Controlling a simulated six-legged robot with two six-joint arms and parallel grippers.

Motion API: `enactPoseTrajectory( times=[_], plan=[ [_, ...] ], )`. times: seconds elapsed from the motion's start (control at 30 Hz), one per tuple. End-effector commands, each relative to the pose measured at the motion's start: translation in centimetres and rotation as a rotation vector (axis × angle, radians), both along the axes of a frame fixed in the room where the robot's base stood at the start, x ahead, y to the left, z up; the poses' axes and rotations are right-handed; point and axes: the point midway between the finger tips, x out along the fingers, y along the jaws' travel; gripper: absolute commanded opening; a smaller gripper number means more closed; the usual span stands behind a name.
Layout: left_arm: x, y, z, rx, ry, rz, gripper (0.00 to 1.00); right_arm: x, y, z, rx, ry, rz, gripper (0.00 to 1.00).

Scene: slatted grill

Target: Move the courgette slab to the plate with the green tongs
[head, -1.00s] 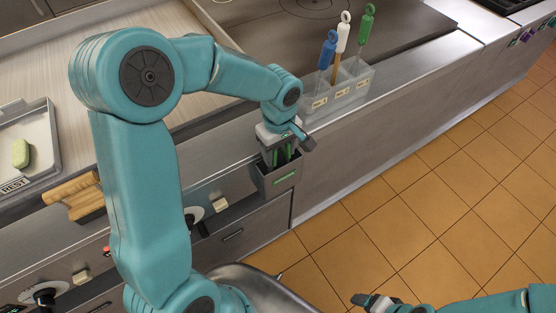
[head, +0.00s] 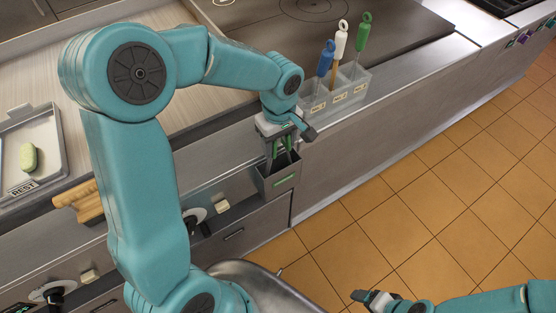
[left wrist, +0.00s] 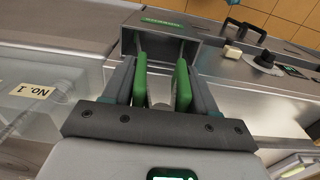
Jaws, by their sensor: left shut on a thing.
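The courgette slab (head: 28,156) is a pale green rounded piece on a grey tray (head: 60,150) marked REST, at the left of the head view. My left gripper (head: 281,142) is shut on the green tongs (head: 282,152), above a grey holder box (head: 279,183) with a green label. The tongs' two green arms also show between my dark fingers in the left wrist view (left wrist: 140,80). Their lower ends are at or inside the box and hidden. My right gripper (head: 368,297) is low in the head view; its jaw opening is unclear. I cannot make out the plate.
A clear rack (head: 345,92) with blue, white and green-handled tools stands right of my left gripper. A dark cooking plate (head: 330,30) lies behind it. Wooden handles (head: 78,198) and knobs (head: 195,216) are along the front. The tiled floor is clear.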

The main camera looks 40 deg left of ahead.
Motion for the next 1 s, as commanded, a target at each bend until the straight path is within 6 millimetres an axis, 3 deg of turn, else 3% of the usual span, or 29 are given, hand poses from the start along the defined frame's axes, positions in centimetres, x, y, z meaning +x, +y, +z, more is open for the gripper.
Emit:
enactPoseTrajectory(
  times=[0.07, 0.1, 0.2, 0.23, 0.43, 1.0],
  plan=[
    [0.0, 0.0, -0.1, 0.0, 0.0, 0.0, 0.46, 0.0, 0.0, -0.1, 0.0, 0.0, 0.0, 0.77],
    [0.0, 0.0, -0.1, 0.0, 0.0, 0.0, 0.54, 0.0, 0.0, -0.1, 0.0, 0.0, 0.0, 0.77],
    [0.0, 0.0, -0.1, 0.0, 0.0, 0.0, 0.22, 0.0, 0.0, -0.1, 0.0, 0.0, 0.0, 0.77],
    [0.0, 0.0, -0.1, 0.0, 0.0, 0.0, 0.19, 0.0, 0.0, -0.1, 0.0, 0.0, 0.0, 0.77],
    [0.0, 0.0, 0.5, 0.001, -0.001, 0.0, 0.19, 0.0, 0.0, 0.4, 0.0, 0.0, 0.0, 0.77],
    [0.0, 0.0, 8.3, 0.0, -0.003, -0.001, 0.19, 0.0, 0.0, 5.7, 0.0, 0.0, 0.0, 0.77]
  ],
)
